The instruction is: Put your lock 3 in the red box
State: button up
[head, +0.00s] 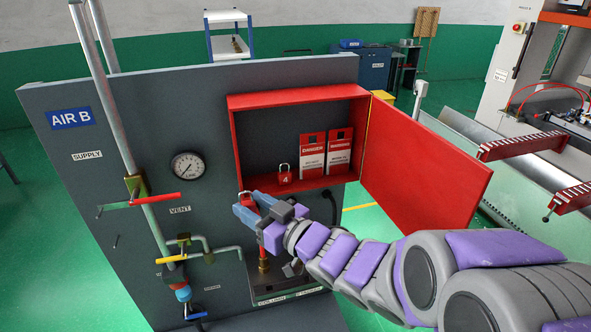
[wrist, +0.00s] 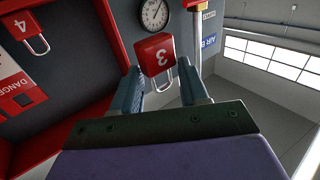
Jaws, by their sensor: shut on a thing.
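Red lock 3 (wrist: 154,54) is held between the blue fingertips of my gripper (wrist: 158,85), its number facing the wrist camera. In the head view lock 3 (head: 246,197) is small and partly hidden by my gripper (head: 250,205). The gripper is at the lower left front of the red box (head: 300,97), near its bottom edge. I cannot tell whether the lock touches the box. The box is open, its door (head: 425,165) swung out to the right. Inside, red lock 4 (head: 285,178) stands toward the left; it also shows in the wrist view (wrist: 22,25).
Two red and white danger tags (head: 312,155) stand in the box, right of lock 4. A grey panel (head: 90,215) carries a round gauge (head: 187,166), pipes and a red valve handle (head: 140,201) left of my gripper. The box floor between lock 4 and the left wall looks free.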

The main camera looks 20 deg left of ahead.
jog(key=w+f, duration=0.3)
jog(key=w, duration=0.4)
jog(key=w+f, duration=0.2)
jog(key=w, duration=0.6)
jog(key=shift+w+a+f+b, duration=0.15)
jog(key=shift+a+f+b, duration=0.15)
jog(key=shift+a+f, duration=0.1)
jog(key=o, duration=0.9)
jog(key=shift+c, duration=0.2)
jog(key=shift+o, duration=0.2)
jog(key=shift+a+f, duration=0.1)
jog(key=shift+a, duration=0.8)
jog(key=v, duration=1.3)
jog(key=shift+r+p, duration=0.35)
jog(key=shift+p, duration=0.05)
